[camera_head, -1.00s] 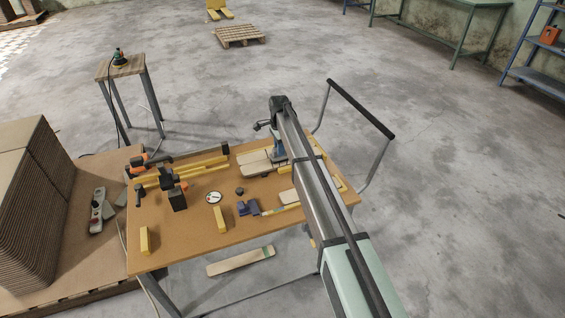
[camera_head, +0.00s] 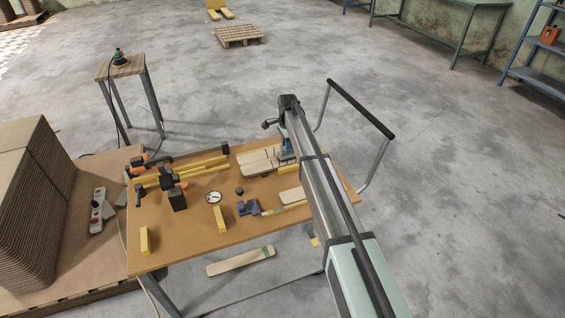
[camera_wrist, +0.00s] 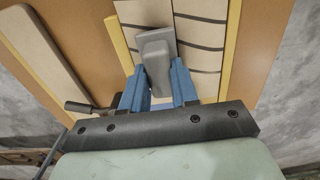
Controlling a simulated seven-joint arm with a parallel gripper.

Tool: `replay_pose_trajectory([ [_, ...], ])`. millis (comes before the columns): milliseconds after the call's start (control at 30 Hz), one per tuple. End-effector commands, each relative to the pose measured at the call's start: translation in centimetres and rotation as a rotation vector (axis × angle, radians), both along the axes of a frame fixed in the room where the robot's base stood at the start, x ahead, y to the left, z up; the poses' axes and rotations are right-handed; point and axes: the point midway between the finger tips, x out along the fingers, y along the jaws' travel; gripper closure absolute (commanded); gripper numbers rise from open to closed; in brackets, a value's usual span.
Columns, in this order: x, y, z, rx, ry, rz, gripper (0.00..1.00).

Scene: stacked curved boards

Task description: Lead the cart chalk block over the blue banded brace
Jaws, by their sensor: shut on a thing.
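My gripper (camera_wrist: 157,82) has two blue fingers, shut on a grey block (camera_wrist: 154,48) with a sloped, rounded shape, which I take for the chalk block. The block is over or against pale boards (camera_wrist: 203,30) crossed by dark curved lines; I cannot tell whether it touches them. In the head view my gripper (camera_head: 286,150) is at the right end of these boards (camera_head: 257,161), near the table's far edge; the block is not clear there. No blue banded brace can be made out for certain. A dark blue tool (camera_head: 247,208) lies mid-table.
Yellow strips (camera_wrist: 232,45) flank the boards. A separate pale board (camera_wrist: 45,55) lies to the left. The table (camera_head: 190,235) also holds yellow blocks (camera_head: 220,220), a round dial (camera_head: 214,197) and black-orange clamps (camera_head: 172,185). The table's front has free room. A green-banded board (camera_head: 240,261) lies below the table.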

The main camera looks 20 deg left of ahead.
Motion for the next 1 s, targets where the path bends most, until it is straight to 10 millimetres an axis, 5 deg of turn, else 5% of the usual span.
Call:
replay_pose_trajectory([
  [400, 1.5, -1.4, -0.2, 0.0, 0.0, 0.0, 1.0],
  [1000, 2.5, -0.3, 0.0, 0.0, 0.0, 0.0, 1.0],
])
